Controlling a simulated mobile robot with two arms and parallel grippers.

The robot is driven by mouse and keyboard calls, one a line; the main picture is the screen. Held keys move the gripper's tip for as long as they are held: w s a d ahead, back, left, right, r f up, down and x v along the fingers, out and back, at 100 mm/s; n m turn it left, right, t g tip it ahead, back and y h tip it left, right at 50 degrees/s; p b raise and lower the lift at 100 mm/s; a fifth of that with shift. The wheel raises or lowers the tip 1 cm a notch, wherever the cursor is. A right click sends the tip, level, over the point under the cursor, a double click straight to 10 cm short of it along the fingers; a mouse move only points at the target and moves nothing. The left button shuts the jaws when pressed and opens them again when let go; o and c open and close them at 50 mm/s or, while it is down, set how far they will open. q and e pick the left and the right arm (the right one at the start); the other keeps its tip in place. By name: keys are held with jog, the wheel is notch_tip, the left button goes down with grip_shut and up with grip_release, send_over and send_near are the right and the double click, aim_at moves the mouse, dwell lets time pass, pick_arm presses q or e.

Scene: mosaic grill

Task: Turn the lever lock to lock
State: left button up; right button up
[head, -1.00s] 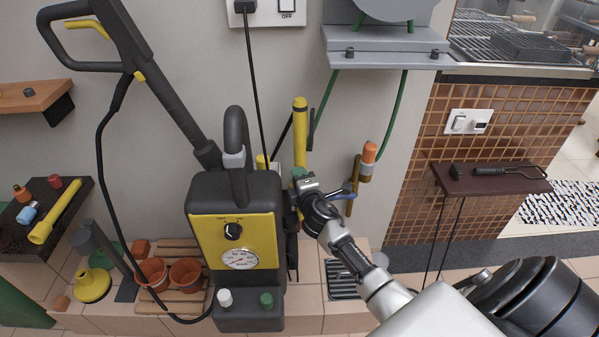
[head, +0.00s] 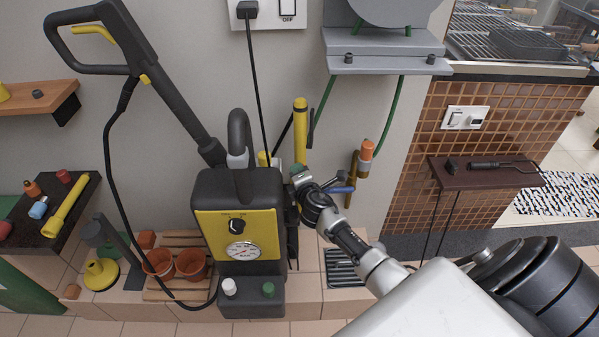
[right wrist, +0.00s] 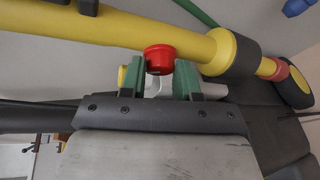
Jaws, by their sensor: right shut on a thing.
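A yellow upright tube (head: 300,118) with a black side piece stands behind the pressure washer (head: 238,205). My right gripper (head: 300,172) is at its lower part, just right of the washer. In the right wrist view the gripper (right wrist: 160,80) has its green fingers on either side of a red round piece (right wrist: 159,58), shut on it. The piece sits against the yellow tube (right wrist: 130,32). I cannot tell for sure whether this red piece is the lever lock. A blue lever (head: 341,189) shows just right of the gripper. My left gripper is out of view.
An orange-capped fitting (head: 366,152) hangs right of the gripper. A dark red shelf (head: 485,175) is further right.

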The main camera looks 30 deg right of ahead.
jog(key=shift+f, duration=0.15)
jog(key=o, duration=0.9)
jog(key=p+v, duration=0.1)
jog(key=v, duration=1)
jog(key=shift+w, duration=0.1)
